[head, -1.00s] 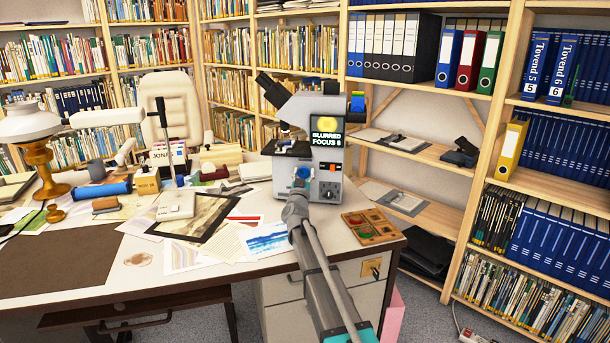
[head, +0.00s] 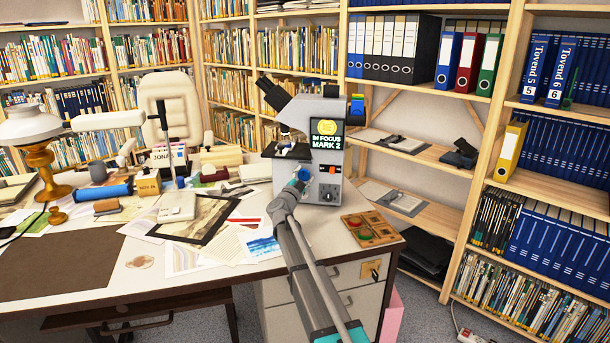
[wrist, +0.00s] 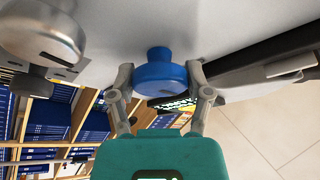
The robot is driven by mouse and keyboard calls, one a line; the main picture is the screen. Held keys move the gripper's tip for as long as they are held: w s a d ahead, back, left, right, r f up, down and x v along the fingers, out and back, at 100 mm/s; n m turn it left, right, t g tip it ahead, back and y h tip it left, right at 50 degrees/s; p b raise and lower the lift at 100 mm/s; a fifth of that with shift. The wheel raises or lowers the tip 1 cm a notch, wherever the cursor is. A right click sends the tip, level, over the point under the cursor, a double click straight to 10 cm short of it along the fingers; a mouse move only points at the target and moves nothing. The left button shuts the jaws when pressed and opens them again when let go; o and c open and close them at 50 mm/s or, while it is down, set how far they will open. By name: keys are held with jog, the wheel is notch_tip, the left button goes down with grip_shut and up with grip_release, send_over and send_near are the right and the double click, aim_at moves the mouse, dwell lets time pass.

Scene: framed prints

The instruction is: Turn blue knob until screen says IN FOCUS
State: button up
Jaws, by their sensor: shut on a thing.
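A grey microscope (head: 326,180) stands on the desk. Its small screen (head: 327,136) reads "IN FOCUS MARK 2" in the head view. The blue knob (head: 304,174) is on the microscope's lower left side, partly hidden by my arm. In the wrist view the blue knob (wrist: 160,75) sits between the two fingers of my gripper (wrist: 159,80), with one finger on each side of it. My gripper (head: 297,186) is shut on the knob.
A wooden tray (head: 391,237) with coloured discs lies right of the microscope. Papers (head: 205,252) and a picture print (head: 205,220) cover the desk on the left. A white lamp (head: 28,125) stands at far left. Bookshelves stand behind and to the right.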

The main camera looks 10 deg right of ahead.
jog(key=shift+a, duration=0.1)
dwell(0.3)
jog(key=o, duration=1.1)
jog(key=shift+o, duration=0.2)
jog(key=shift+s, duration=0.15)
